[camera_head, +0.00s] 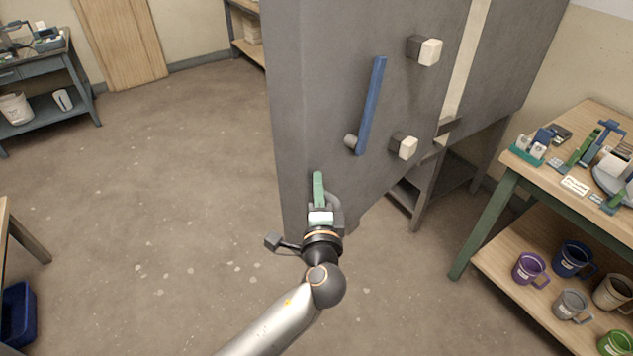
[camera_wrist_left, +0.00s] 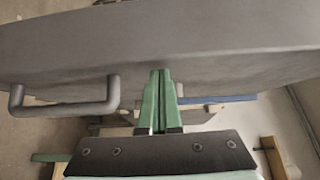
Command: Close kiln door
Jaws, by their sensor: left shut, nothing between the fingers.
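The kiln door (camera_head: 335,80) is a large grey slab with a blue bar handle (camera_head: 370,105) and white-tipped knobs on its face. A pale strip (camera_head: 464,60) shows between it and the grey kiln body (camera_head: 510,60); I cannot tell how wide any gap is. My left gripper (camera_head: 318,178) has its green fingers shut and empty at the door's lower part. In the left wrist view, the fingertips (camera_wrist_left: 160,75) are at the slab (camera_wrist_left: 150,45), with a grey U-shaped handle (camera_wrist_left: 65,105) to their left. Contact is unclear. My right gripper is not in view.
The kiln stand (camera_head: 425,190) is behind the door at right. A wooden table (camera_head: 590,115) with tools on top and mugs on its lower shelf stands at the right. The floor (camera_head: 160,180) to the left is clear. A workbench (camera_head: 45,80) is at far left.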

